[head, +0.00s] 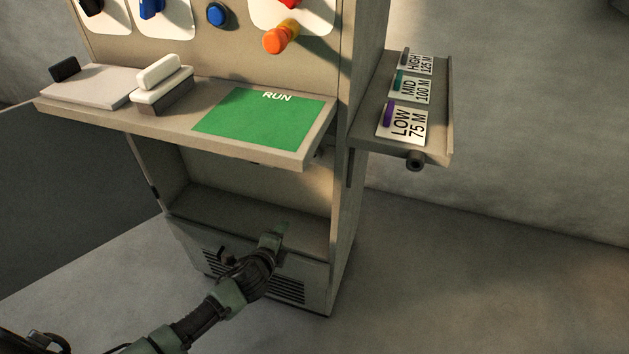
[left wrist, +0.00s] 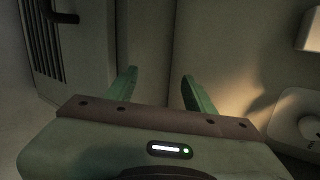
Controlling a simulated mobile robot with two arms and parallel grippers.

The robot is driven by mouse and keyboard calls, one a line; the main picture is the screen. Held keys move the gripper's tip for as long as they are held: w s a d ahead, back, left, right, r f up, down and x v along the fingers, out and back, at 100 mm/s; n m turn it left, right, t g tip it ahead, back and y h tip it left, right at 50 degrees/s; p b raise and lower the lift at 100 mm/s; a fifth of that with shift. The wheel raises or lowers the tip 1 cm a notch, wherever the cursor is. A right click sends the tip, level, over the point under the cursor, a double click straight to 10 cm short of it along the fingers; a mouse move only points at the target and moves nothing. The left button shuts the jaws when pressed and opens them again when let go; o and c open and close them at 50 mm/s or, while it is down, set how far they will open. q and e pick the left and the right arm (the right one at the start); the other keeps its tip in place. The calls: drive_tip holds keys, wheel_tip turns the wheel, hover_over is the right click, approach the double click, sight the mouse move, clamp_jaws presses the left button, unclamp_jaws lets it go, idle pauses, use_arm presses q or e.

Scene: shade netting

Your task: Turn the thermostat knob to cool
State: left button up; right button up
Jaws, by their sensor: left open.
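My left gripper (head: 278,235) reaches into the open lower compartment of the cabinet (head: 345,215). In the left wrist view the gripper (left wrist: 158,78) is open, with its two green fingers apart and nothing between them. At the right edge of that view is a pale panel with a round dial-like knob (left wrist: 308,127), partly cut off and in dim light. It lies to the right of the fingers, apart from them. I cannot read any cool mark, nor tell for sure that this is the thermostat knob. My right gripper is not in view.
A shelf with a green RUN area (head: 262,122) juts out above the compartment. An orange knob (head: 280,38) and a blue button (head: 217,14) are on the upper panel. A side shelf (head: 440,135) holds LOW, MID and HIGH tags. A vent grille (head: 290,290) is below.

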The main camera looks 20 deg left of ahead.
use_arm(q)
drive_tip(key=w+d+r+m+t+b, duration=0.2)
drive_tip(key=r+m, duration=0.1)
drive_tip(key=r, duration=0.3)
drive_tip(key=w+d+r+m+t+b, duration=0.1)
drive_tip(key=w+r+m+t+b, duration=0.1)
drive_tip(key=r, duration=0.4)
drive_tip(key=m+t+h+b, duration=0.1)
drive_tip(key=m+t+b, duration=0.1)
drive_tip(key=m, duration=0.1)
approach(313, 158)
drive_tip(key=w, duration=0.8)
drive_tip(key=shift+w+b, duration=0.2)
drive_tip(key=shift+b, duration=0.15)
drive_tip(key=shift+w, duration=0.55)
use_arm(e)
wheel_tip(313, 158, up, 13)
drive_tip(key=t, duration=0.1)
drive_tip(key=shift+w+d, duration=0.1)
use_arm(q)
clamp_jaws()
drive_tip(key=shift+f, duration=0.1)
